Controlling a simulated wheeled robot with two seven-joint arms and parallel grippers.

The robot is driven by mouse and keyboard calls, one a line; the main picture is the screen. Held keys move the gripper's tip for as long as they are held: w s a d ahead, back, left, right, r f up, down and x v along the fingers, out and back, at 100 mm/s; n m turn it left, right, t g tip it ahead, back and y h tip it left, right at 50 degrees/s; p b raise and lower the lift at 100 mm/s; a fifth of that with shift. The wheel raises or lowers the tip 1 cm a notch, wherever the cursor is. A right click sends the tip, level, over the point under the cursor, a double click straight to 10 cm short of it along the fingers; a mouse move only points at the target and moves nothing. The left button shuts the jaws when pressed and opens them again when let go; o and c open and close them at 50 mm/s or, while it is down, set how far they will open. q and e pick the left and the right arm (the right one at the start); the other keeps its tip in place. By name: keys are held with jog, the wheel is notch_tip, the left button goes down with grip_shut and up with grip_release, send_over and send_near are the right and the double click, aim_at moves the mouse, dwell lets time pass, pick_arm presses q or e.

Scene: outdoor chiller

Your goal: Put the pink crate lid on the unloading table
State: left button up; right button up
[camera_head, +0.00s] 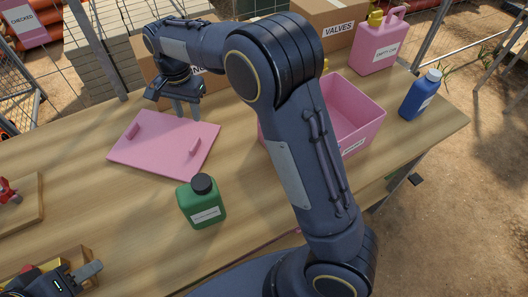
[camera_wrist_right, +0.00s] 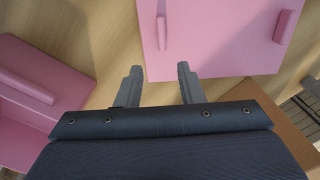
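The pink crate lid (camera_head: 160,153) lies flat on the wooden table (camera_head: 105,205), with a raised handle near each of two opposite ends. It also shows at the top of the right wrist view (camera_wrist_right: 220,45). My right gripper (camera_head: 186,112) is by the lid's far edge, fingers pointing down, apart and empty; in the right wrist view its fingers (camera_wrist_right: 158,75) are just short of the lid. The open pink crate (camera_head: 355,110) stands to the right, partly hidden by my right arm. My left gripper (camera_head: 88,272) is at the lower left; only part of it shows.
A green bottle (camera_head: 202,207) stands in front of the lid. A blue bottle (camera_head: 421,96) and a pink jerrycan (camera_head: 378,48) stand at the right. Cardboard boxes (camera_head: 328,27) line the back. A wooden tray (camera_head: 30,212) with a red part is at the left.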

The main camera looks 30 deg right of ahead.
jog(key=s+d+r+n+t+y, duration=0.2)
jog(key=s+d+r+n+y, duration=0.3)
jog(key=s+d, duration=0.7)
jog(key=s+f+n+t+h, duration=0.1)
jog(key=s+f+n+t, duration=0.1)
jog(key=s, duration=1.6)
jog(key=shift+s+a+t, duration=0.25)
jog(key=shift+s+t, duration=0.15)
jog(key=shift+t, duration=0.5)
